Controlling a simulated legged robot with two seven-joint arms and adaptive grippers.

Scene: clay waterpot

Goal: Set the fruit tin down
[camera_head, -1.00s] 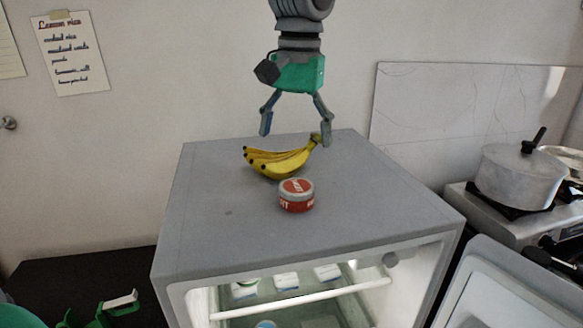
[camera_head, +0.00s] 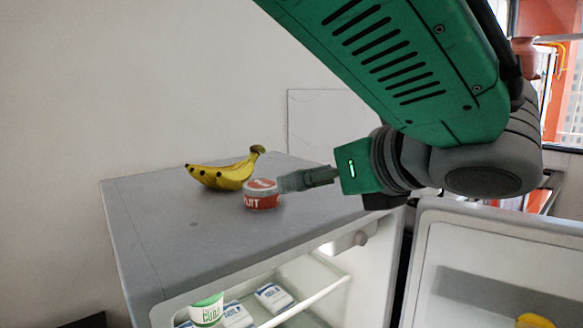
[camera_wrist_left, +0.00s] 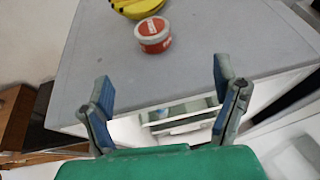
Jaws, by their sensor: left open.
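The fruit tin (camera_head: 261,197) is a short round tin with a red and white label. It stands upright on the grey fridge top (camera_head: 180,235); the left wrist view also shows it (camera_wrist_left: 152,36). My left gripper (camera_wrist_left: 163,72) is open and empty, and the tin is apart from it, ahead of the fingertips. In the head view, the arm comes in from the upper right and the fingers (camera_head: 283,183) show side-on, overlapping the tin's right edge. My right gripper is not seen.
A bunch of bananas (camera_head: 224,174) lies behind the tin. The fridge front is open, with a green-labelled cup (camera_head: 206,310) and cartons inside. The open fridge door (camera_head: 480,255) stands at the right. The fridge top left of the tin is clear.

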